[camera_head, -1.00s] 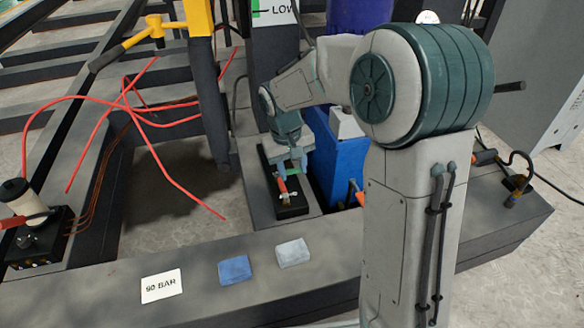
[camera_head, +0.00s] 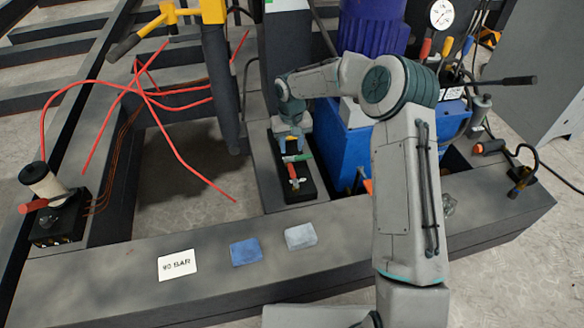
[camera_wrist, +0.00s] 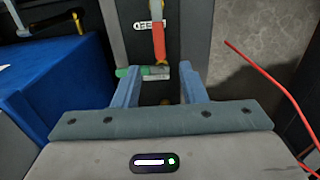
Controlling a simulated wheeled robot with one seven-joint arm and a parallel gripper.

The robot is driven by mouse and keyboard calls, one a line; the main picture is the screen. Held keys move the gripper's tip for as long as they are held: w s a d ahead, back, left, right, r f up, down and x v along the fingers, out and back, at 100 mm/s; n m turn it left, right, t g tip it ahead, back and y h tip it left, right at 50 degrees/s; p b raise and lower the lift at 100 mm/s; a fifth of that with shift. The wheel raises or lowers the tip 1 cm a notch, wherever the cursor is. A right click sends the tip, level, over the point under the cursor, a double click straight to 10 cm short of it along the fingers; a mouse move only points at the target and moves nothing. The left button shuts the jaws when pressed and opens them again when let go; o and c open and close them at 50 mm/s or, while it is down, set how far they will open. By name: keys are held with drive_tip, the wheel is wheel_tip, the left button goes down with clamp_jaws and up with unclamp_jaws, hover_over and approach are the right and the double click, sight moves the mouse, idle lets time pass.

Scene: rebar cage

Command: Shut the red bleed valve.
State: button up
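A black valve block (camera_head: 305,190) stands on the dark frame. A red lever (camera_head: 293,174), likely the bleed valve's handle, runs along the block, with a green-ended handle (camera_head: 298,157) across it. In the wrist view the red lever (camera_wrist: 158,40) points away from me, above a grey crossbar with a green end (camera_wrist: 132,72). My gripper (camera_head: 291,146) is over the far end of the block. Its two blue fingers (camera_wrist: 158,76) are apart, with the crossbar near their tips. I cannot tell whether they touch it. Small lettering there is unreadable.
A blue box (camera_head: 345,150) stands right of the block. A blue pad (camera_head: 246,252), a grey pad (camera_head: 300,236) and a "90 BAR" card (camera_head: 177,264) lie on the front beam.

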sight(292, 171)
wheel_tip(292, 171, down, 10)
drive_tip(key=b, duration=0.3)
drive_tip(key=shift+f, duration=0.25)
